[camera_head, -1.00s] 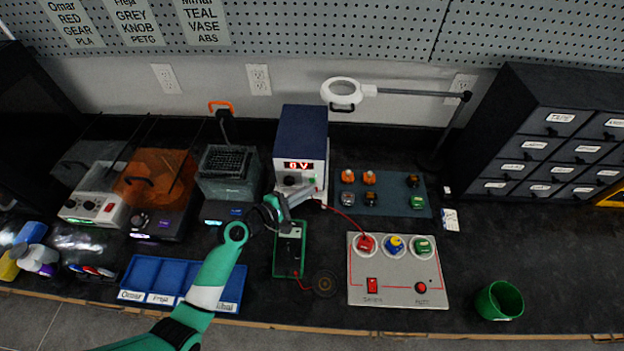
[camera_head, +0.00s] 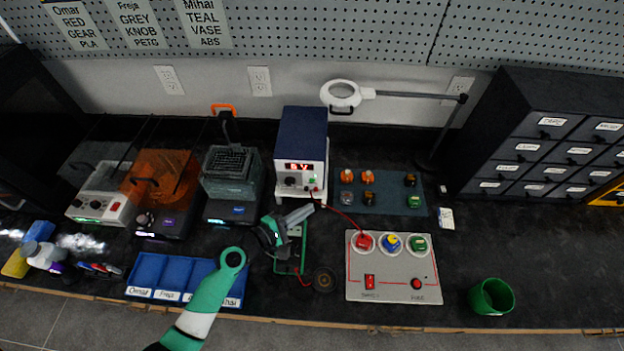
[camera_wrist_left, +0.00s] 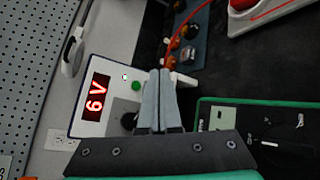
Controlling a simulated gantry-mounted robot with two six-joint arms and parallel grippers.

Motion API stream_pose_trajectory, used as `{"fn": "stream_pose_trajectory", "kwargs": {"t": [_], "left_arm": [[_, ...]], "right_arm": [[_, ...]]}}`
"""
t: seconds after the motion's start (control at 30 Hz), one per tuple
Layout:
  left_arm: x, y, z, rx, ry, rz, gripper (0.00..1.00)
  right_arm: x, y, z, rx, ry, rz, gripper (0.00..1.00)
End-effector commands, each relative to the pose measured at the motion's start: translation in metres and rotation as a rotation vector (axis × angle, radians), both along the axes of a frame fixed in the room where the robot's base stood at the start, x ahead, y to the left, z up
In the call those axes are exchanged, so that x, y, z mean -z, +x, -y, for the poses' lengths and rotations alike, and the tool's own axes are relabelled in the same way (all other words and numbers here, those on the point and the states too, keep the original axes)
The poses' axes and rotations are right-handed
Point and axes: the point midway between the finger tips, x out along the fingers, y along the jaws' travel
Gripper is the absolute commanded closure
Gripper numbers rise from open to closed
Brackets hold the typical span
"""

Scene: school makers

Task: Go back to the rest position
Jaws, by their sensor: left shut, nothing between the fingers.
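The supply's red display (camera_wrist_left: 97,92) reads 6 V. The gripper appears apart from the supply. My right gripper is not in view.
A grey panel (camera_head: 394,290) with red, blue and green round parts lies right of the board. A green cup (camera_head: 492,297) stands farther right. A magnifier lamp (camera_head: 341,94) and drawer cabinet (camera_head: 550,135) stand behind.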

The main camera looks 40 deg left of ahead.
Motion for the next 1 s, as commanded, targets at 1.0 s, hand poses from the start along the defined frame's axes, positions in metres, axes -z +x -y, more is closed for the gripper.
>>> {"fn": "stream_pose_trajectory", "kwargs": {"t": [1.0], "left_arm": [[-0.349,0.089,0.115,0.195,0.546,0.668,1.0]], "right_arm": [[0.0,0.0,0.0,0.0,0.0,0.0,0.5]]}}
